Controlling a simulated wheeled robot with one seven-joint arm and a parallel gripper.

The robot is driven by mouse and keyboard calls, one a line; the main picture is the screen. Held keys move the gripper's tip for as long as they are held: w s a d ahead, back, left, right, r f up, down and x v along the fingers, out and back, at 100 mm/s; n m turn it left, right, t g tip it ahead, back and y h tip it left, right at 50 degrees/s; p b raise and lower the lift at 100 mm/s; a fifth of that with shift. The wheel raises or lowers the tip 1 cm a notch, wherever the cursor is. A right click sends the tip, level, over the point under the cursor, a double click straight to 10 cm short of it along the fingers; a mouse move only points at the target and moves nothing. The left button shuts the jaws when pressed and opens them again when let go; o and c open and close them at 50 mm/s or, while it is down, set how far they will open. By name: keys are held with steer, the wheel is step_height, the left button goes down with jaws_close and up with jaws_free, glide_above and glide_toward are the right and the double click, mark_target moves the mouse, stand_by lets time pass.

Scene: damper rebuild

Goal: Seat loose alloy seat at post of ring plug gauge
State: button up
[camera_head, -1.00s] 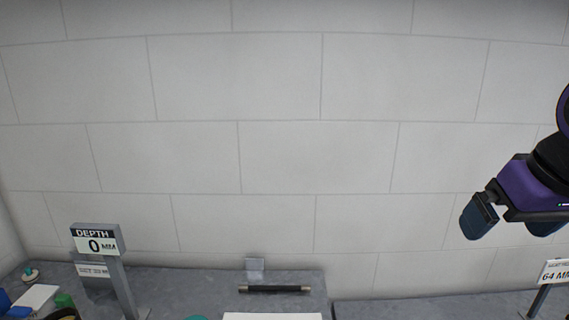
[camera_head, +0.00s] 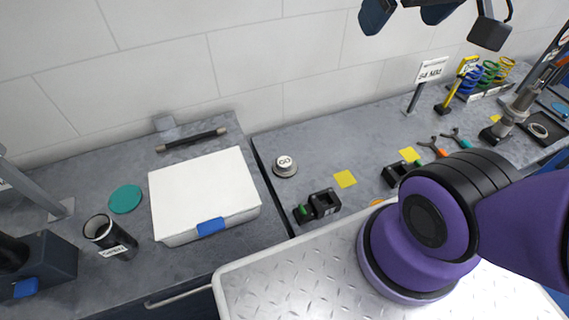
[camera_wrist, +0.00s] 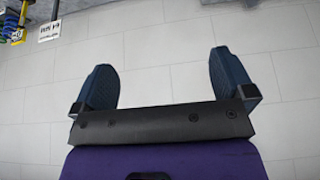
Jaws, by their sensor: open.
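My gripper (camera_head: 408,12) is at the top edge of the head view, with its two dark blue fingers apart. In the wrist view my gripper (camera_wrist: 165,82) is open and empty against the wall. A round silver piece marked GO (camera_head: 285,166) stands on the grey bench, well below the gripper in the picture. A pale ring (camera_head: 538,130) lies on a dark tray at the far right. I cannot tell for sure which piece is the alloy seat or which is the gauge with the post.
A white case (camera_head: 203,192), a black cup (camera_head: 108,235) and a teal disc (camera_head: 125,199) are at left. A black rod (camera_head: 191,140) lies behind. Black clamps (camera_head: 324,203), yellow squares (camera_head: 345,179), a sign (camera_head: 432,68) and coloured springs (camera_head: 488,72) stand rightward.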

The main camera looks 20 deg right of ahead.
stand_by(0.5)
steer(key=g, duration=0.5)
glide_above(284, 160)
step_height(284, 160, down, 45)
steer(key=shift+s+f, duration=0.1)
steer(key=shift+f, duration=0.55)
step_height(284, 160, down, 11)
steer(key=shift+r, duration=0.15)
